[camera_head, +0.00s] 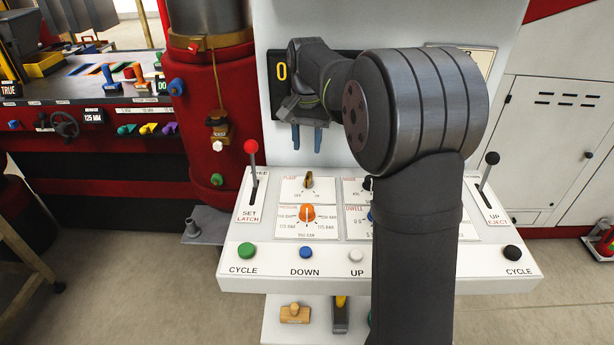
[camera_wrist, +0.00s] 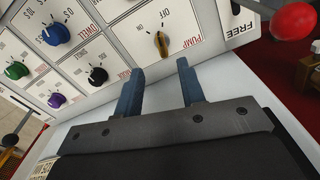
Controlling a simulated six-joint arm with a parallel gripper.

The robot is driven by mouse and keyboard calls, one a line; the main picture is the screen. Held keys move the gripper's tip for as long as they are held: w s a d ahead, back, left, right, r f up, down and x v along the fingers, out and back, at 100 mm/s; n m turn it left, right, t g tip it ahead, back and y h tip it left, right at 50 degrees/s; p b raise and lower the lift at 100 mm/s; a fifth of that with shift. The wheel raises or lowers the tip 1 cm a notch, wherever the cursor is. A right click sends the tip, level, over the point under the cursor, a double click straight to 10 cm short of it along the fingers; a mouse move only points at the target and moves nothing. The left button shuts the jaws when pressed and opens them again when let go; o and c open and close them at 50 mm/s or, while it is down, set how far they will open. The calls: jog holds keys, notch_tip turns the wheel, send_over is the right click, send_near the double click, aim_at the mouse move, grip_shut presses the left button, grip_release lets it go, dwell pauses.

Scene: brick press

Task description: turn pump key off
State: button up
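The pump key (camera_head: 309,180) is a small dark and brass-coloured key on a white plate on the sloped console, left of centre. It also shows in the wrist view (camera_wrist: 161,43), beside the PUMP label and near an ON mark. I cannot tell for sure which mark it points to. My gripper (camera_head: 307,142) hangs above and behind the key, with its two blue-grey fingers apart and nothing between them. In the wrist view the open fingers (camera_wrist: 161,76) lie just below the key in the picture, apart from it.
An orange knob (camera_head: 307,213) sits below the key. A red-topped lever (camera_head: 251,148) stands left; a black-topped lever (camera_head: 491,159) stands right. Green (camera_head: 247,250), blue (camera_head: 306,252) and white (camera_head: 355,255) buttons line the front edge. My arm hides the console's centre right.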

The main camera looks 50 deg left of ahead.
aim_at(307, 178)
notch_tip(307, 178, down, 11)
jog(key=shift+f, duration=0.15)
